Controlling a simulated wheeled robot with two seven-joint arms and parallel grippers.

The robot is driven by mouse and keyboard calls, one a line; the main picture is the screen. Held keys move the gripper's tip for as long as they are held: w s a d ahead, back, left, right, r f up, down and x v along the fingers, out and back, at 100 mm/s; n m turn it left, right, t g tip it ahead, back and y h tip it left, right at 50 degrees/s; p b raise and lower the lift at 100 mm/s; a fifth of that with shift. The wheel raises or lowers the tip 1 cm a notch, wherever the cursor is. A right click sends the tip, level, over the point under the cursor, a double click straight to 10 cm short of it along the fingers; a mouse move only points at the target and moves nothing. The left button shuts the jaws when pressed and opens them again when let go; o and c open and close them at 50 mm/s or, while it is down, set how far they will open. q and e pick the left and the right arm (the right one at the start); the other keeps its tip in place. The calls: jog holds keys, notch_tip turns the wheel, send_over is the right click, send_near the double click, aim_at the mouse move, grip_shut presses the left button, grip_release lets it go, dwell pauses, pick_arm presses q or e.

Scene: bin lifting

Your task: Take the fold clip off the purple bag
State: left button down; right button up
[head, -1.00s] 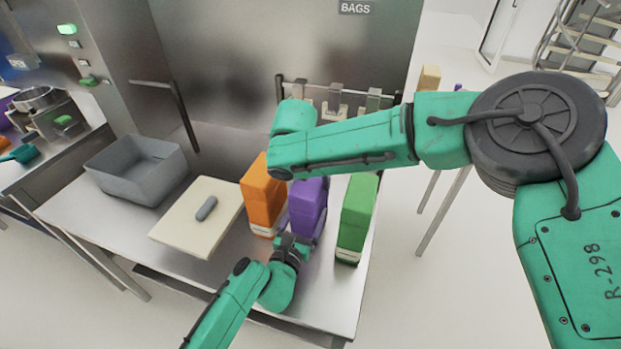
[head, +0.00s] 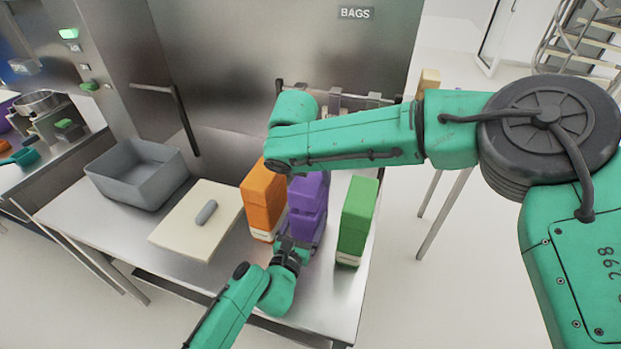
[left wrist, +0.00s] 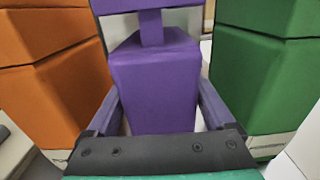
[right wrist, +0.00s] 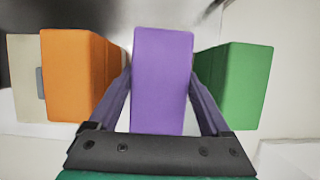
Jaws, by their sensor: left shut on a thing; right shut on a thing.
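The purple bag (head: 303,229) stands on the steel table between the orange and green bags. My left gripper (left wrist: 160,95) is shut on its lower body (left wrist: 155,90), with a finger along each side. A wide purple top piece (head: 308,190), which looks to be the fold clip, is raised above the body. A narrow purple strip shows under it in the left wrist view (left wrist: 151,28). My right gripper (right wrist: 160,78) is shut on this top piece from above, a finger on each side. In the head view my right arm hides its fingers.
The orange bag (head: 262,205) stands close on the left and the green bag (head: 357,220) on the right. A rail (head: 365,97) runs behind.

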aim_at(313, 171)
jog(key=shift+r, duration=0.1)
notch_tip(313, 171, up, 4)
jog(key=shift+f, duration=0.1)
pick_arm(q)
grip_release()
